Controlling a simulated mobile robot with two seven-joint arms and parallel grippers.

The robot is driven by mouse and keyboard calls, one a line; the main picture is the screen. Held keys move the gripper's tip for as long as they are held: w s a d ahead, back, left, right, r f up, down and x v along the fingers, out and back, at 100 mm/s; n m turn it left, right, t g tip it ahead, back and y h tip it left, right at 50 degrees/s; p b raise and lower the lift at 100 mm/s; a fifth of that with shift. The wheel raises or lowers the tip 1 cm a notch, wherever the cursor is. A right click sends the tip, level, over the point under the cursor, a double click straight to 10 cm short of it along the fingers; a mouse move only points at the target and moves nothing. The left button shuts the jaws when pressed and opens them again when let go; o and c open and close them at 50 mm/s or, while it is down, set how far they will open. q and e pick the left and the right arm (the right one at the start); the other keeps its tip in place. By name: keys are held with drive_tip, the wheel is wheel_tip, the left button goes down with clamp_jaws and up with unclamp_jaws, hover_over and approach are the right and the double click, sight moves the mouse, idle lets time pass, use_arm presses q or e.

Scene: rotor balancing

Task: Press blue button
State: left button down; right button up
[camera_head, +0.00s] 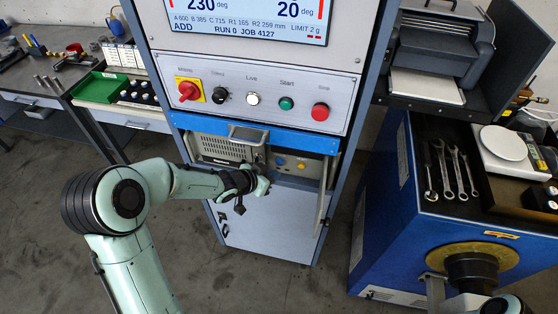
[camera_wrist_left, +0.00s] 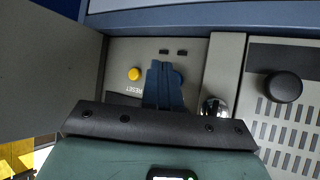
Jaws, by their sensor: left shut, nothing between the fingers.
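A recessed panel below the blue drawer front of the cabinet holds a small blue button (camera_head: 280,161) and a yellow button (camera_head: 301,166). My left gripper (camera_head: 262,172) is shut and empty, just in front of this panel, a little left of and below the blue button in the head view. In the left wrist view the shut dark fingers (camera_wrist_left: 163,85) point at the panel, to the right of the yellow button (camera_wrist_left: 134,73) marked RESET. Contact cannot be told. My right gripper is out of view.
An open door (camera_head: 326,190) stands at the right of the recess. A vented unit (camera_head: 214,148) with a round knob (camera_wrist_left: 283,87) is beside the panel. Above are a red-and-yellow switch (camera_head: 188,91), a green button (camera_head: 286,103) and a red button (camera_head: 320,111).

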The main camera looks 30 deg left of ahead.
sight(279, 162)
use_arm(q)
drive_tip(key=shift+w+a, duration=0.15)
drive_tip(key=shift+w, duration=0.6)
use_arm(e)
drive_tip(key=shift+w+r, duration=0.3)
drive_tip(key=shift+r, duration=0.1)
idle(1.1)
use_arm(q)
drive_tip(key=shift+w+a+p, duration=0.1)
drive_tip(key=shift+w+p, duration=0.3)
drive_tip(key=shift+p, duration=0.05)
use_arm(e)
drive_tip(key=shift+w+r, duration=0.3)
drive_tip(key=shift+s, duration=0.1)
